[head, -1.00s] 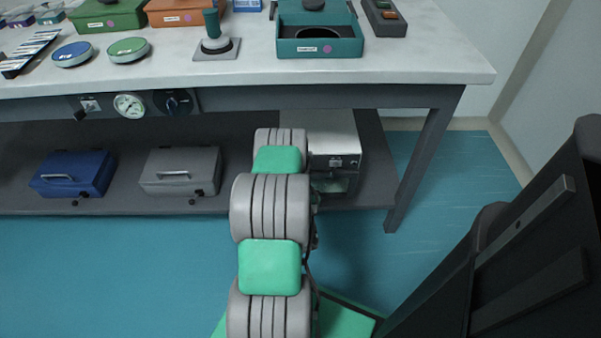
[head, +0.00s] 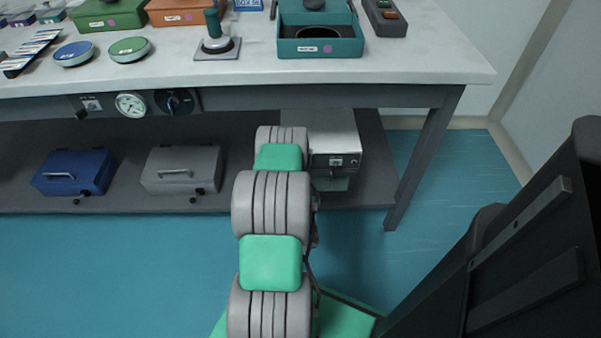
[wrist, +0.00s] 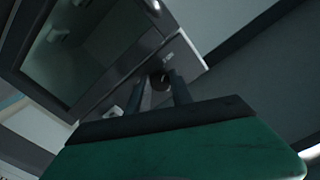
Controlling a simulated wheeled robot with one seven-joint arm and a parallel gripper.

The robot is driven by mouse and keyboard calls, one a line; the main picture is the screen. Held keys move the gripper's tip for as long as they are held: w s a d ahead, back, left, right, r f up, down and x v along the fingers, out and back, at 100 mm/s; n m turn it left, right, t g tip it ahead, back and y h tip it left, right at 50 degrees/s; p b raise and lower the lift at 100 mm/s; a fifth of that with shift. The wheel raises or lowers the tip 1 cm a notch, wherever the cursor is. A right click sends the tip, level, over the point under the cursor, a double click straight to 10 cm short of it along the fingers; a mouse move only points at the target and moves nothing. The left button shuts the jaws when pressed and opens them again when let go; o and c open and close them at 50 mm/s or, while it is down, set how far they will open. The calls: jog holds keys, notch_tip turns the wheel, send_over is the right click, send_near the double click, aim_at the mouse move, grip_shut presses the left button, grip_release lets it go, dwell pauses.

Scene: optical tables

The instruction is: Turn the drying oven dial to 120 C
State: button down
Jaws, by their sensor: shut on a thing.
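The drying oven (head: 335,128) is a pale grey box on the lower shelf, at the right end under the table. In the wrist view it shows tilted, with a dark window (wrist: 75,45) in its front. Its dial (wrist: 161,80) is a small dark round knob with a light pointer mark. My gripper (wrist: 164,86) is shut on the dial, with one dark finger on each side of it. The dial's scale marks are too small and dark to read. In the head view my arm hides the gripper and part of the oven.
A blue case (head: 73,171) and a grey case (head: 181,169) stand on the lower shelf to the left. A gauge (head: 131,104) and a black rotary knob (head: 174,102) are on the table's front rail. The table leg (head: 424,165) stands right of the oven.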

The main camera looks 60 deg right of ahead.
jog(key=c, duration=1.1)
grip_release()
jog(key=shift+a, duration=0.1)
jog(key=p+v, duration=0.1)
jog(key=v, duration=0.6)
jog(key=shift+s+a, duration=0.15)
jog(key=shift+a, duration=0.15)
jog(key=shift+s, duration=0.1)
